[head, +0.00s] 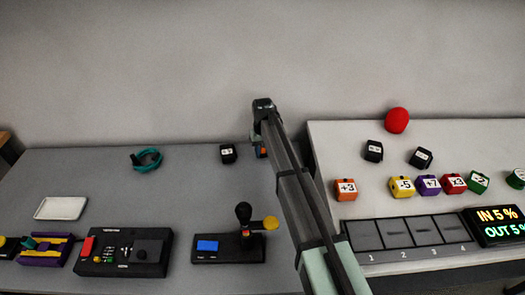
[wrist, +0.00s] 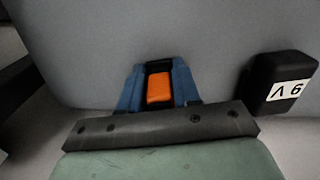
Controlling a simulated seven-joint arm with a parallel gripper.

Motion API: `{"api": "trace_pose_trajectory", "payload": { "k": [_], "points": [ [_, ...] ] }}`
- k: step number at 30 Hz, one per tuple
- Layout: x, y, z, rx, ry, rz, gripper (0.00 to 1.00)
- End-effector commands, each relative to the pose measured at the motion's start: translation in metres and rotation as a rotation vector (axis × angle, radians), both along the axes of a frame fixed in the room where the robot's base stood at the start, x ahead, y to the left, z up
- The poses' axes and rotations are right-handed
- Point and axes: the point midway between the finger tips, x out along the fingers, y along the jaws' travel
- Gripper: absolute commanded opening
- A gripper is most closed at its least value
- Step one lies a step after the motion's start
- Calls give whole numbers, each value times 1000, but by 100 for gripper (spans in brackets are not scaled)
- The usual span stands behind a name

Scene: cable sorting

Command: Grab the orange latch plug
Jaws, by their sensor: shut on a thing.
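The orange latch plug (wrist: 159,88) sits between the two blue fingers of my gripper (wrist: 158,80) in the wrist view, with dark material around its far end. The fingers are shut on it from both sides. In the head view, a small orange patch of the plug (head: 263,151) shows at the end of my arm, near the back edge of the left grey table. The arm hides much of the area there, and I cannot tell whether the plug is touching the table.
A black labelled block (head: 228,153) lies just beside the plug; it also shows in the wrist view (wrist: 281,80). A teal cable coil (head: 148,160) lies farther left. A joystick box (head: 228,248) stands in front. The raised right board (head: 335,140) holds several coloured blocks.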

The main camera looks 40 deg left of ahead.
Motion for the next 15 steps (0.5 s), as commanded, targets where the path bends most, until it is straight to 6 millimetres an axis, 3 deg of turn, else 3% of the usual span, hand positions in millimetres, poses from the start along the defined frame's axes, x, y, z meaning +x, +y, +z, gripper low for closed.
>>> {"api": "trace_pose_trajectory", "payload": {
  "k": [8, 15],
  "points": [
    [0, 0, 0, 0, 0, 0, 1],
    [0, 0, 1, 0, 0, 0, 1]
  ]
}}
